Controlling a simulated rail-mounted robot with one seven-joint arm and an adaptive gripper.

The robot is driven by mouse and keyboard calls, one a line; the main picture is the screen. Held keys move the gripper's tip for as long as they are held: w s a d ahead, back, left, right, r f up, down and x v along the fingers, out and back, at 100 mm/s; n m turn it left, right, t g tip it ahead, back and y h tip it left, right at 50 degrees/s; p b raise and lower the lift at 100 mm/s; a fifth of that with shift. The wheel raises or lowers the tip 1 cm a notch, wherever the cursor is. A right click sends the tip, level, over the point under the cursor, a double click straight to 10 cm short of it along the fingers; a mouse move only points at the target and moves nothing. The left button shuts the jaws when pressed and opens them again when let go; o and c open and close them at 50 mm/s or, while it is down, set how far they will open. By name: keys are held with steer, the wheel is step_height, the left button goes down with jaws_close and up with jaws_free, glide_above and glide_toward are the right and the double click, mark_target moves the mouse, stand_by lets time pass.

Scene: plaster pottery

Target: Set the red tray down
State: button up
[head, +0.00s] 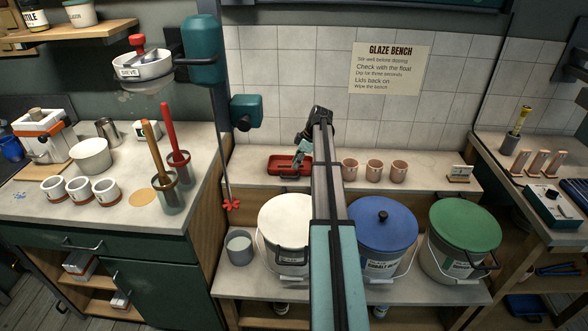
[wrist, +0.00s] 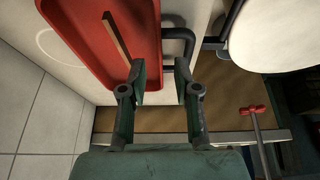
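The red tray (head: 284,166) is on the pale upper shelf of the glaze bench, left of the pink cups, and looks level. In the wrist view the red tray (wrist: 92,42) has a thin brown strip (wrist: 116,38) in it and a dark loop handle (wrist: 184,34) on its side. My gripper (wrist: 161,82) is open, with a clear gap between its fingers. One finger overlaps the tray's edge and the other is by the handle; I cannot tell whether either touches. In the head view my gripper (head: 303,148) is above the tray, and my arm hides part of the shelf.
Three pink cups (head: 374,170) stand on the shelf right of my arm. Below are a white-lidded bucket (head: 286,222), a blue-lidded bucket (head: 383,225) and a green-lidded bucket (head: 466,226). A mixer rod with a red end (head: 231,204) hangs left of the tray.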

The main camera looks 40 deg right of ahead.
steer(key=b+v, duration=0.1)
steer(key=v, duration=0.7)
steer(key=shift+r, duration=0.15)
